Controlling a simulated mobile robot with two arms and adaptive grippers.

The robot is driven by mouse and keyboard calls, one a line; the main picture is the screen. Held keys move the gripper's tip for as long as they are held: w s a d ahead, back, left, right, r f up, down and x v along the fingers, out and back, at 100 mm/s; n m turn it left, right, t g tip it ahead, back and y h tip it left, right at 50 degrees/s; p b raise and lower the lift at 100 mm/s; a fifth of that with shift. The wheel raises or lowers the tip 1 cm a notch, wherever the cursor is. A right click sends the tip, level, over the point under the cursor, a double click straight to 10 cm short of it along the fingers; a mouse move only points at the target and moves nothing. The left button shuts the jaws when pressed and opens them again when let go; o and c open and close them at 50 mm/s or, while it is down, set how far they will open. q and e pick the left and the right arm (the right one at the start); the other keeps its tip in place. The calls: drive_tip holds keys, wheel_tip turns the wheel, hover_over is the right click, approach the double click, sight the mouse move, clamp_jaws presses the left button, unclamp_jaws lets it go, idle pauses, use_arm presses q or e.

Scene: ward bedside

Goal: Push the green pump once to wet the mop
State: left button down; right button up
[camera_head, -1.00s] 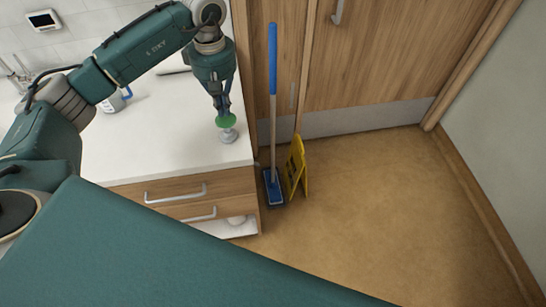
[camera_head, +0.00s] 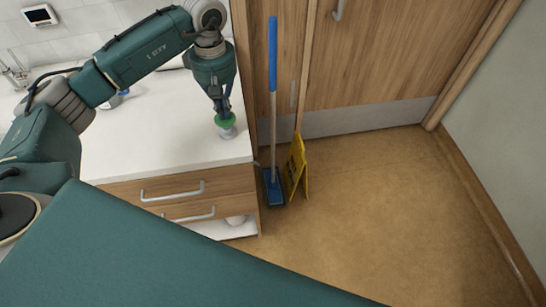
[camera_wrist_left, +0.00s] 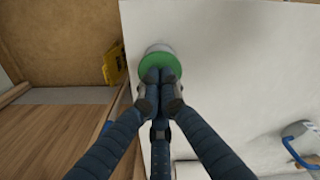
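The green pump (camera_head: 225,120) is a green disc on a pale round base (camera_head: 228,132), standing near the right end of the white counter. It also shows in the wrist view (camera_wrist_left: 160,62). My left gripper (camera_head: 222,110) points down with its fingertips together at the green disc. In the wrist view the closed fingertips (camera_wrist_left: 160,78) overlap the disc's lower part; they look in contact with its top. The mop (camera_head: 273,110), with a blue grip and blue head (camera_head: 273,188), stands upright on the floor right of the counter. My right gripper is not in view.
A yellow folding sign (camera_head: 297,165) stands beside the mop. The wooden doors (camera_head: 390,55) are shut. The floor at right is clear.

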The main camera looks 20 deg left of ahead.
use_arm(q)
drive_tip(key=shift+f, duration=0.45)
drive_tip(key=shift+s, duration=0.1)
drive_tip(key=shift+r, duration=0.7)
drive_tip(key=shift+r+p, duration=0.9)
drive_tip(key=shift+r, duration=0.5)
wheel_tip(320, 180, up, 6)
drive_tip(key=p, duration=0.3)
